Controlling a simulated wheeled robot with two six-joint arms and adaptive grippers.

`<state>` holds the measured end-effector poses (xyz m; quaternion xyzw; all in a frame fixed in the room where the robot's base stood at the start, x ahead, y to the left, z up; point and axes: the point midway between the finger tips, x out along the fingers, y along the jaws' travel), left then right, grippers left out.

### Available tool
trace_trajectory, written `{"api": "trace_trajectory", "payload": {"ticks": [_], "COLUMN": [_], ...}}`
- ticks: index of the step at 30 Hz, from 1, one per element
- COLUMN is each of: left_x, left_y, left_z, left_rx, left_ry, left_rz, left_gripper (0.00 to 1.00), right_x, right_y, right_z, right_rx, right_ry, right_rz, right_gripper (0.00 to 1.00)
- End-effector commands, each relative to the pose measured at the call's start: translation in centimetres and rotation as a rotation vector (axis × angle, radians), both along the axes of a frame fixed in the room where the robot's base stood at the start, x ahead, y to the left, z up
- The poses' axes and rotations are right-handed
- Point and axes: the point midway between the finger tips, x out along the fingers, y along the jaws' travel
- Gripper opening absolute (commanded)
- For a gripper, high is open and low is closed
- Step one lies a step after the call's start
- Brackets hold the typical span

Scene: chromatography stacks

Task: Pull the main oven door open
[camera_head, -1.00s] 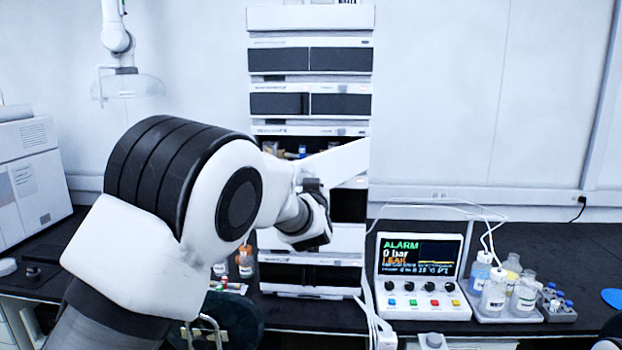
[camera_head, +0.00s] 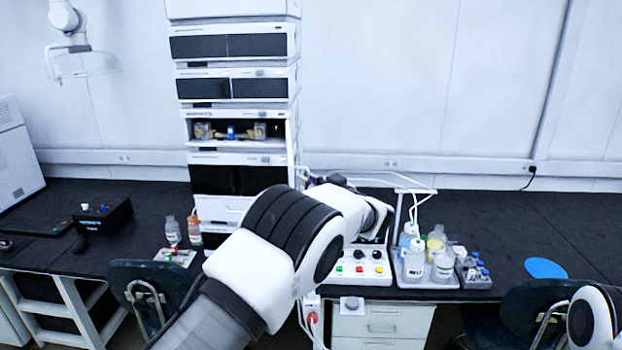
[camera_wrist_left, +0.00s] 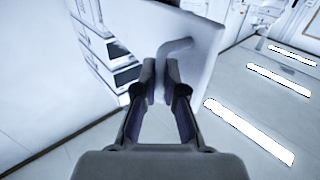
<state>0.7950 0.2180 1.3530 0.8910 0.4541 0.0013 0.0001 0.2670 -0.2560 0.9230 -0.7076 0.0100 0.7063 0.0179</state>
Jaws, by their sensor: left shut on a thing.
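The main oven door (camera_wrist_left: 205,48) stands swung out from the instrument stack. The oven bay (camera_head: 240,130) shows open, with small parts inside. In the left wrist view my left gripper (camera_wrist_left: 162,75) is shut on the door's grey handle (camera_wrist_left: 177,47). In the head view my left arm hides most of the gripper and the handle. My right gripper is out of view; only part of my right arm shows at the lower right.
A control box (camera_head: 352,268) with coloured buttons stands below the door, partly behind my arm. A tray (camera_head: 413,281) of bottles stands right of it. Chairs (camera_head: 150,285) are at the front.

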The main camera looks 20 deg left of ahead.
Motion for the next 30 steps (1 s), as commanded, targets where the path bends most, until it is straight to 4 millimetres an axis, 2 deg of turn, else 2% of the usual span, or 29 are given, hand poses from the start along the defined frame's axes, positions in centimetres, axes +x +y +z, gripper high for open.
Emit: {"api": "trace_trajectory", "payload": {"ticks": [14,15,24,26,30], "left_x": [0.2,0.2,0.1,0.2,0.2], "left_y": [0.2,0.2,0.1,0.1,0.1], "left_z": [0.5,0.5,0.4,0.8,3.3], "left_rx": [0.002,0.002,0.001,0.001,0.000], "left_ry": [-0.005,-0.006,-0.004,-0.006,-0.009], "left_rz": [0.012,0.012,0.012,0.012,0.012], "left_gripper": [0.00,0.21,0.21,0.21,0.21], "right_x": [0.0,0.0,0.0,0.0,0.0], "right_y": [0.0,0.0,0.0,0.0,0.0], "right_z": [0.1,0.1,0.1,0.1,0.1], "right_rx": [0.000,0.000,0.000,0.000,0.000], "right_ry": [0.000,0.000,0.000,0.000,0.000], "right_rz": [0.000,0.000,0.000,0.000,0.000], "right_gripper": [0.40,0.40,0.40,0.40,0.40]}}
